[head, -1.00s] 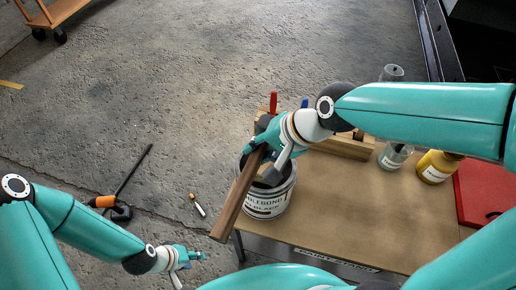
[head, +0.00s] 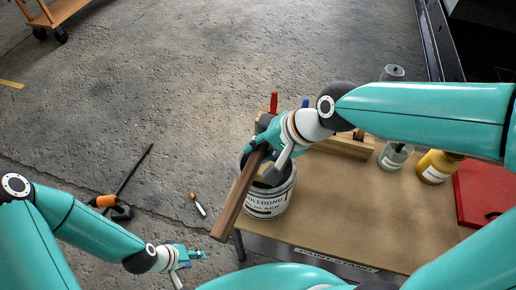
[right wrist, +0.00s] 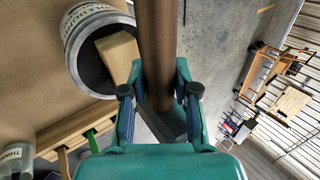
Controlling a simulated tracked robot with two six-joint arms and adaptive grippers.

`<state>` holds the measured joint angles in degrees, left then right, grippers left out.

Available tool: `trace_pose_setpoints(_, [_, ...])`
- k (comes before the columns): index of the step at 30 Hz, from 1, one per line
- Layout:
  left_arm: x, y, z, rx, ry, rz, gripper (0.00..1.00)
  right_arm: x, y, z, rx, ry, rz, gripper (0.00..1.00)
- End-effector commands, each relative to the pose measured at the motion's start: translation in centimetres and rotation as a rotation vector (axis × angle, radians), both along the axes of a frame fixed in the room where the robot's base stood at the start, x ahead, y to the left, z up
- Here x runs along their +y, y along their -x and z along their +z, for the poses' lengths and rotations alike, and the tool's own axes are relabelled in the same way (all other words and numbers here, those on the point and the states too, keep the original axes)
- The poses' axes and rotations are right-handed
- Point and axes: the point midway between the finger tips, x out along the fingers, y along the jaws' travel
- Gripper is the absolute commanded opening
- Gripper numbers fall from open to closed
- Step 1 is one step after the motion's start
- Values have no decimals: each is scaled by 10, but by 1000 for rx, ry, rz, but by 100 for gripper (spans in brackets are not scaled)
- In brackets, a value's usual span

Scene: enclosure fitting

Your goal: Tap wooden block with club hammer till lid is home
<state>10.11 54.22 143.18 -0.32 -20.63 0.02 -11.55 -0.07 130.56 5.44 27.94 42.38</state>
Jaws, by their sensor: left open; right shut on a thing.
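My right gripper (head: 266,157) is shut on the brown wooden handle of the club hammer (head: 238,205), above the tin. In the right wrist view the handle (right wrist: 156,45) runs up between the fingers, and the dark hammer head (right wrist: 166,124) is just past them. The labelled tin (head: 268,202) stands on the table's left end. In the right wrist view the wooden block (right wrist: 118,55) lies on the dark lid (right wrist: 88,65) at the tin's top; the hammer appears beside it, apart or touching unclear. Lid seating cannot be told. My left gripper (head: 197,258) is open and empty, low left of the table.
On the table (head: 350,215) are a wooden tray (head: 345,148), a clear jar (head: 395,155), a yellow-labelled bottle (head: 436,167) and a red case (head: 485,190). An orange-and-black tool (head: 107,201) and a small white tube (head: 199,205) lie on the floor. The table's front middle is clear.

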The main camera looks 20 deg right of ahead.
Motion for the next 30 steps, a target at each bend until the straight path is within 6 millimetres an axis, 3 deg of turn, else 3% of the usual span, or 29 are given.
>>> trace_pose_setpoints(17, [0, 0, 1, 0, 0, 0, 43, 0, -1, 4, -7, -2, -2, 0])
trace_pose_setpoints(30, [0, 0, 33, 0, 0, 0, 43, -1, -2, 40, -8, -2, -3, 0])
